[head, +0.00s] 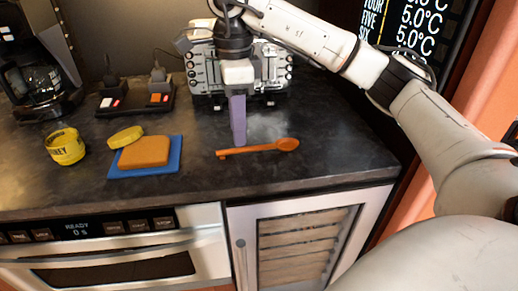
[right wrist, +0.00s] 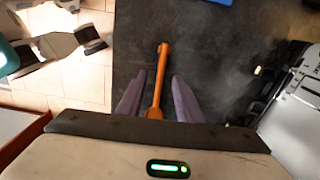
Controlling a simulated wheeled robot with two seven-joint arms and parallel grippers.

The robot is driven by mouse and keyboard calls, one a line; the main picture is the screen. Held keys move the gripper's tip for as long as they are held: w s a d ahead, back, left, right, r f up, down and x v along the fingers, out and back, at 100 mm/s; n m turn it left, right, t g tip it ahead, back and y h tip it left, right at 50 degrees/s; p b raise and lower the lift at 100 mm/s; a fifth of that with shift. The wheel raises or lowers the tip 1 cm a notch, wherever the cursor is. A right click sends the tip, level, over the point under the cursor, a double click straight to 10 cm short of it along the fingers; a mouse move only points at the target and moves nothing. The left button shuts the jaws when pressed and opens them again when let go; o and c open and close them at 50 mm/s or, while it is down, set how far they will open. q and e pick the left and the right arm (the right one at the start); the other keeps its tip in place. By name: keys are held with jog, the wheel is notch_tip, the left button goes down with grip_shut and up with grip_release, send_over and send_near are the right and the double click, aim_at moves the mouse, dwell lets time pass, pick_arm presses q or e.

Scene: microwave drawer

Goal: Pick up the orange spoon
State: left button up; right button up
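The orange spoon (head: 258,149) lies flat on the dark counter, its bowl to the right and its handle to the left. My right gripper (head: 238,142) points down, its purple fingertips right at the spoon's handle in the head view. In the right wrist view the fingers of my right gripper (right wrist: 157,88) stand apart, with the spoon (right wrist: 159,80) running between them and a gap on each side. The gripper is open and holds nothing. I cannot tell exactly how high the fingertips are above the counter. My left gripper does not show clearly in either view.
Left on the counter (head: 330,145) are a blue board (head: 115,173) with an orange slab (head: 145,151), a yellow lid (head: 126,137), a yellow honey jar (head: 65,147) and a coffee maker (head: 38,85). A grey machine (head: 275,75) stands behind my gripper. The counter right of the spoon is clear.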

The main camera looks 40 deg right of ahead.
aim_at(241, 148)
jog(key=f, duration=0.4)
jog(key=shift+d, duration=0.35)
jog(key=shift+f, duration=0.3)
jog(key=shift+a+f, duration=0.1)
jog(key=shift+f, duration=0.05)
jog(key=shift+c, duration=0.5)
grip_shut()
